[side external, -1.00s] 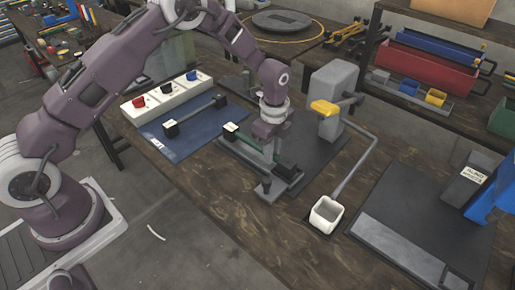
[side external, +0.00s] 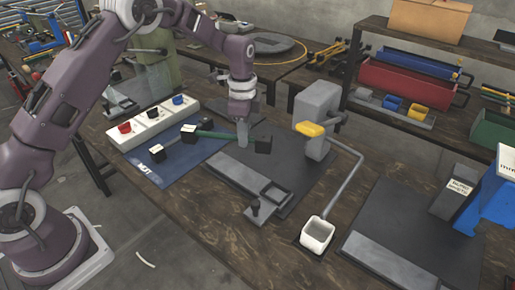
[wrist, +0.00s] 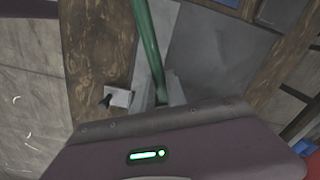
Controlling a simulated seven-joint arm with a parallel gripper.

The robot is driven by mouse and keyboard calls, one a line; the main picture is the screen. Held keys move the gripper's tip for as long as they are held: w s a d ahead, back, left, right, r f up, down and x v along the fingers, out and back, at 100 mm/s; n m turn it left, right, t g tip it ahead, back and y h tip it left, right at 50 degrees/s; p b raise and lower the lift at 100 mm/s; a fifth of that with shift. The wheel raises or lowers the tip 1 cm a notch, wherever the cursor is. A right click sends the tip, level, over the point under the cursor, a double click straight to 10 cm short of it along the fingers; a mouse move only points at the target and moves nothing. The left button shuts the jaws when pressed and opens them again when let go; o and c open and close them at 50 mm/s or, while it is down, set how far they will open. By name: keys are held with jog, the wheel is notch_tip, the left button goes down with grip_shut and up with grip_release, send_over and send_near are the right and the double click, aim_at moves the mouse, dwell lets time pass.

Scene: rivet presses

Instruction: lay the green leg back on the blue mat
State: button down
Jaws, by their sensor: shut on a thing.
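The green leg (side external: 215,134) has black end blocks and hangs across my gripper (side external: 243,140), which is shut on it. One end points left over the far edge of the blue mat (side external: 185,167); the other end block (side external: 263,146) is over the press base. The leg looks raised, clear of the press. In the wrist view the green leg (wrist: 147,42) runs up from between the fingers of my gripper (wrist: 163,92). A dark bar with black end blocks (side external: 157,155) lies on the mat, its far end partly hidden behind the leg.
The press fixture (side external: 240,178) stands empty beside the mat. A white panel with coloured knobs (side external: 152,122) borders the mat. The mat's front part is clear.

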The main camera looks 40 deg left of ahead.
jog(key=w+a+f+n, duration=0.1)
jog(key=w+a+n, duration=0.2)
jog(key=a+n, duration=0.9)
jog(key=a, duration=0.7)
jog(key=shift+a+f+n, duration=0.15)
jog(key=shift+f+n, duration=0.05)
jog(key=shift+n, duration=0.1)
jog(key=shift+f, duration=3.9)
jog(key=shift+f, duration=0.55)
jog(key=c, duration=1.3)
grip_release()
